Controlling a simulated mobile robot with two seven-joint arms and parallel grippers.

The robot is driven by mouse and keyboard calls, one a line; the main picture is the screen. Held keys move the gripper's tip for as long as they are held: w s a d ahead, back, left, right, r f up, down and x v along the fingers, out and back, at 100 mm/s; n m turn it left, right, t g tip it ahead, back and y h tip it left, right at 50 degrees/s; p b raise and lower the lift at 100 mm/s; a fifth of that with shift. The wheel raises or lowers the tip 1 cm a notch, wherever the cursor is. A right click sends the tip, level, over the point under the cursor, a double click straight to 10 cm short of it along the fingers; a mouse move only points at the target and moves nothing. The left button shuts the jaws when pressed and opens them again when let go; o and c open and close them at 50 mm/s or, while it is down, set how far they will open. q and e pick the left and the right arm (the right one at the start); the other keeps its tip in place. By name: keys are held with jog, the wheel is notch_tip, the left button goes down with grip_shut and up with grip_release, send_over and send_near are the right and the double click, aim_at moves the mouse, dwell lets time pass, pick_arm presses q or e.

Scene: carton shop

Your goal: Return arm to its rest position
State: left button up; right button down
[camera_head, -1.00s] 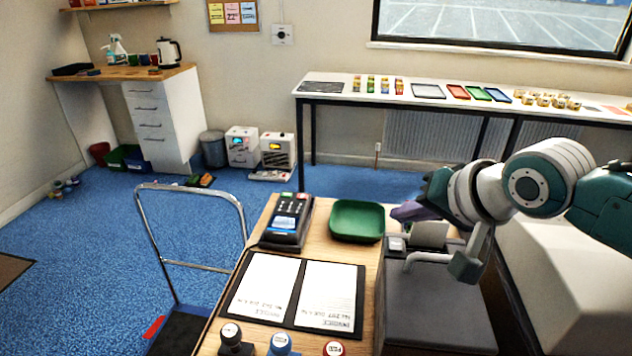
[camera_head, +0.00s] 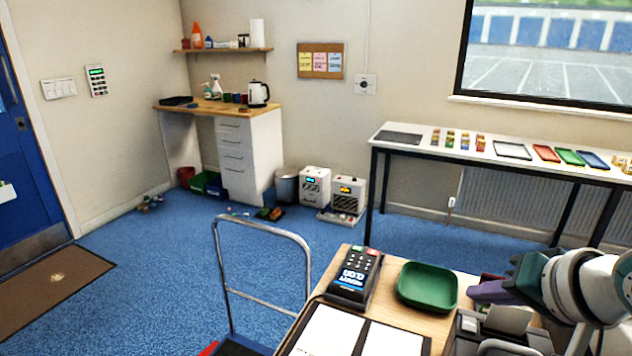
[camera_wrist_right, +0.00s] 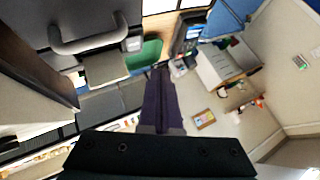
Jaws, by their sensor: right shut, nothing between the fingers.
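My right arm comes in at the right edge of the head view. Its gripper (camera_head: 476,292) has purple fingers, shut and empty, pointing left just right of the green tray (camera_head: 427,303). It appears above the wooden desk's right side, though the exact height is unclear. In the right wrist view the purple fingers (camera_wrist_right: 160,80) lie together with nothing between them, and the green tray (camera_wrist_right: 146,54) shows beyond their tips. My left arm and gripper are not in view.
A card terminal (camera_head: 356,278) and a black folder with white papers (camera_head: 332,332) share the desk with the tray. A grey machine with a handle (camera_head: 505,335) is close below the right gripper. A metal trolley handle (camera_head: 262,225) stands left of the desk. Blue carpet (camera_head: 160,275) is clear farther left.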

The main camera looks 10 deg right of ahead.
jog(key=s+a+f+n+g, duration=0.1)
jog(key=s+a+n, duration=0.25)
jog(key=s, duration=0.25)
jog(key=s+a+f+n+g, duration=0.1)
jog(key=s+a+n+g, duration=0.1)
jog(key=s+a, duration=0.3)
jog(key=s+r+n+g, duration=0.2)
jog(key=s+r+n, duration=0.2)
jog(key=s, duration=0.9)
notch_tip(320, 180, up, 26)
jog(key=p, duration=2.6)
jog(key=shift+s+r+h, duration=0.25)
jog(key=shift+s+h, duration=0.05)
jog(key=shift+s, duration=0.05)
